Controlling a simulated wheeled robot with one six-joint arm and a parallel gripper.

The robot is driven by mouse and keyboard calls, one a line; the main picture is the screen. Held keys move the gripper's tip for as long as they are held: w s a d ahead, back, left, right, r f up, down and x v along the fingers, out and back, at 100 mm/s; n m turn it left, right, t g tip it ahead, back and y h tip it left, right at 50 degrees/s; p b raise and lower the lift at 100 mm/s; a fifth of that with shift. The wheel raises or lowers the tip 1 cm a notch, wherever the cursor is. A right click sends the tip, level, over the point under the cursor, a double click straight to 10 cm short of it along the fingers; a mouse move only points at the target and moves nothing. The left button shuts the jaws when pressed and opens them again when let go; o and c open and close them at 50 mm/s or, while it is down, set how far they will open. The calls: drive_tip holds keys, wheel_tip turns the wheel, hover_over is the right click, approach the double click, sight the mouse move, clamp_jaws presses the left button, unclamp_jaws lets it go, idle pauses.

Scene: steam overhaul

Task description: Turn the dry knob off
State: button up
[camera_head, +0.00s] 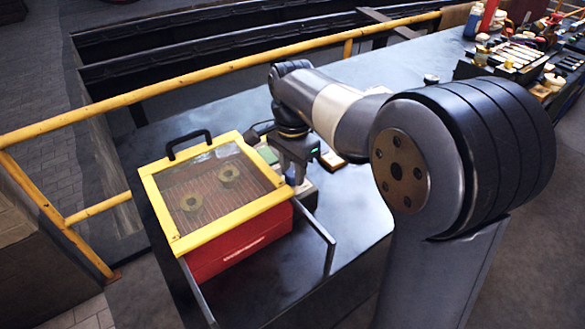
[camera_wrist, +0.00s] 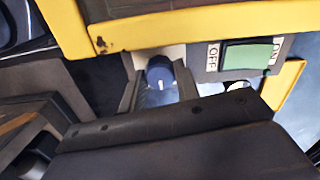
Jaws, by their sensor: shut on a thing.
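The dry knob (camera_wrist: 160,68) is a small dark blue round knob with a pale mark, seen in the wrist view just below the yellow frame. My gripper (camera_wrist: 159,92) has a finger on each side of it and is shut on it. In the head view my gripper (camera_head: 298,178) reaches down at the right side of the red box (camera_head: 238,246); the knob is hidden there. The box has a yellow-framed clear lid (camera_head: 215,241), which lies closed, with two brass-coloured rings inside.
A green switch (camera_wrist: 246,55) with OFF and ON labels sits right of the knob. A black handle (camera_head: 189,142) rises from the lid's back edge. A thin dark panel (camera_head: 316,236) stands out at the box's front right. Bottles and trays (camera_head: 518,57) crowd the far right bench.

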drive_tip(key=shift+c, duration=0.7)
drive_tip(key=shift+n, duration=0.3)
drive_tip(key=n+p, duration=0.2)
drive_tip(key=shift+r+n, duration=0.1)
drive_tip(key=shift+n, duration=0.2)
drive_tip(key=n+p, duration=0.2)
drive_tip(key=n, duration=0.3)
drive_tip(key=shift+p, duration=0.4)
drive_tip(key=n+p, duration=0.1)
drive_tip(key=n, duration=0.4)
drive_tip(key=n+p, duration=0.1)
drive_tip(key=n, duration=0.3)
drive_tip(key=shift+n, duration=0.3)
drive_tip(key=shift+p, duration=0.3)
